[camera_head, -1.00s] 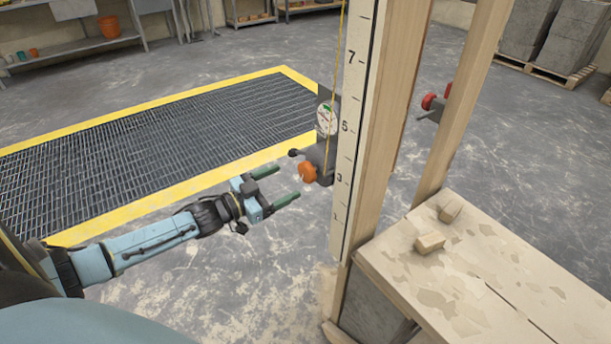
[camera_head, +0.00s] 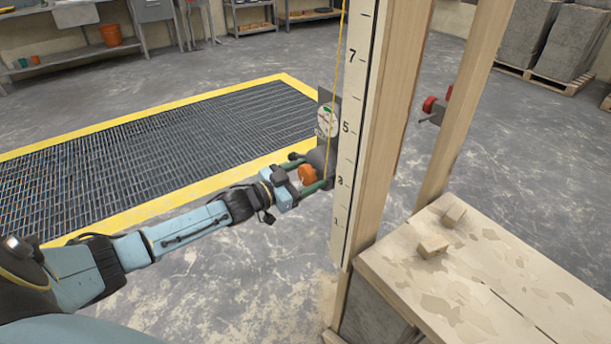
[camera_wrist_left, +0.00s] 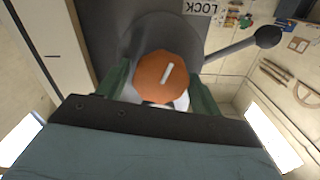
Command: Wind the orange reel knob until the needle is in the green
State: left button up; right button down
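The orange reel knob (camera_head: 306,175) sits low on a dark grey reel housing (camera_head: 321,160) beside the numbered post. My left gripper (camera_head: 303,175) is around the knob, one green finger on each side, and looks open. In the left wrist view the knob (camera_wrist_left: 168,77) lies between the fingers with a pale mark on its face; I cannot tell if they touch it. The round white gauge (camera_head: 327,120) is above the knob, with a small green patch near its top. Its needle is too small to read. My right gripper is not in view.
A dark lever with a ball end (camera_wrist_left: 268,37) sticks out beside the knob, near a LOCK label (camera_wrist_left: 201,7). The numbered post (camera_head: 350,130) stands close to the right. A wooden bench (camera_head: 480,270) stands front right. A yellow-edged floor grate (camera_head: 150,150) lies behind.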

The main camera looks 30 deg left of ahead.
pick_arm(q)
jog(key=c, duration=0.7)
jog(key=shift+m, duration=0.5)
jog(key=shift+m+p, duration=0.4)
jog(key=shift+m, duration=0.3)
jog(key=m, duration=0.2)
jog(key=shift+d+m, duration=0.1)
jog(key=shift+m, duration=0.2)
jog(key=m, duration=0.3)
jog(key=shift+s+f, duration=0.1)
jog(key=shift+m, duration=1.8)
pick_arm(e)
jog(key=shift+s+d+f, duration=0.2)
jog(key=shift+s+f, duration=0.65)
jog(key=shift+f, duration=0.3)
